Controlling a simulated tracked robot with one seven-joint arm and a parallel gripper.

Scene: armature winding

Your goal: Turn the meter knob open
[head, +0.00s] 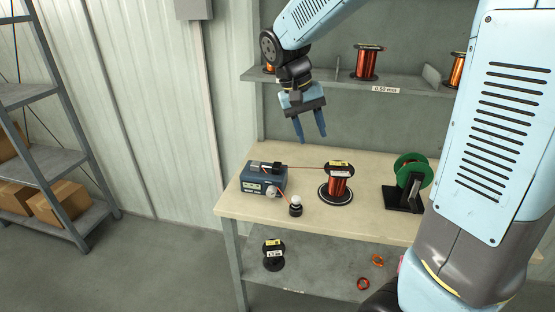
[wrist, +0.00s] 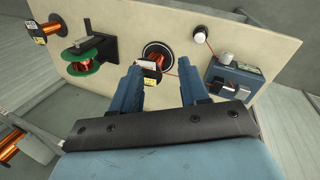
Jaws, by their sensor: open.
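The meter (head: 258,182) is a blue box at the left end of the bench, with a display on its front and a dark part on top. Its light grey round knob (head: 271,190) sits on the front right; its turned angle is too small to tell. My gripper (head: 311,134) is open and empty, in the air above the bench, apart from the meter, and above and right of the knob. In the wrist view the meter (wrist: 236,84) lies right of my fingers, with the knob (wrist: 228,58) on its upper edge.
A copper wire spool (head: 339,188) stands on a round base right of the meter, with a thin rod or wire between them. A small white-topped black piece (head: 296,206) stands in front. A green-flanged spool stand (head: 411,172) is farther right. A shelf (head: 420,91) with spools runs behind.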

